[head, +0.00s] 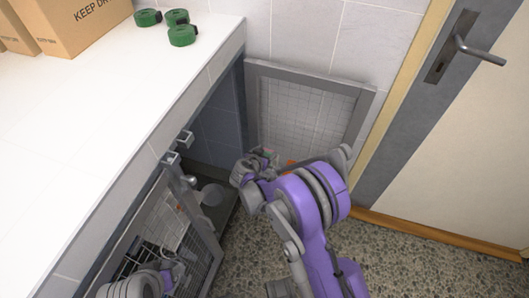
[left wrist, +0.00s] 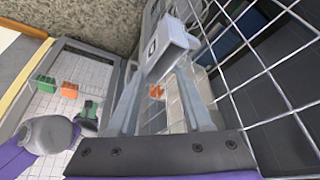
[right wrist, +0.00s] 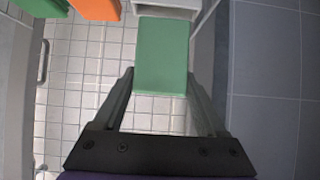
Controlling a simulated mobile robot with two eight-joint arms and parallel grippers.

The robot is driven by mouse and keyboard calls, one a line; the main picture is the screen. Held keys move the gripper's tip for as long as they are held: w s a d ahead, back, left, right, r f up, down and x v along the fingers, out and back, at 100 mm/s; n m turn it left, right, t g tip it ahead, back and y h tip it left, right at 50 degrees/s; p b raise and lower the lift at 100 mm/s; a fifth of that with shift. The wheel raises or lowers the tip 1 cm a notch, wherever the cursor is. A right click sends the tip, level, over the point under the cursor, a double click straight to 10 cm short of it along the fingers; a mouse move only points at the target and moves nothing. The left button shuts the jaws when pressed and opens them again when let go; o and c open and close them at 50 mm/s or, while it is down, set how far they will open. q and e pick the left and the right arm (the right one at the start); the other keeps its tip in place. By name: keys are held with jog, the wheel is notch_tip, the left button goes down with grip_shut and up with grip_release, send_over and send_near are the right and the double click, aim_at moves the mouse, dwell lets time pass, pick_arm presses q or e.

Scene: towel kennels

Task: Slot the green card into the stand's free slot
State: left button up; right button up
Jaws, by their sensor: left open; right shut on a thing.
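The green card (right wrist: 163,55) sits between the fingertips of my right gripper (right wrist: 163,100) in the right wrist view, shut on it. In the head view my right gripper (head: 262,162) is at the open kennel door, and the card cannot be made out. An orange card (right wrist: 96,8) and another green card (right wrist: 42,5) show at the top left of the right wrist view, and in the left wrist view as orange (left wrist: 70,90) and green (left wrist: 45,83). A pale part (right wrist: 168,10), perhaps the stand, lies just beyond the held card. My left gripper (head: 172,268) is open by the near mesh door.
The near mesh door (head: 165,215) stands below the white counter (head: 110,105). The far framed door (head: 310,75) is swung open against the wall. Several green rolls (head: 182,36) and cardboard boxes (head: 75,25) stand on the counter. Speckled floor (head: 400,255) is clear at right.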

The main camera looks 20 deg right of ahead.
pick_arm(q)
jog(key=shift+s+d+f+b, duration=0.1)
jog(key=shift+s+f+b, duration=0.1)
jog(key=shift+f+b, duration=0.45)
pick_arm(e)
jog(key=shift+s+f, duration=0.15)
jog(key=shift+f, duration=0.65)
pick_arm(q)
jog(key=shift+f, duration=0.25)
pick_arm(e)
jog(key=shift+f, duration=0.2)
pick_arm(q)
jog(key=shift+w+f, duration=0.15)
pick_arm(e)
jog(key=shift+w+f, duration=0.2)
jog(key=shift+s+f, duration=0.1)
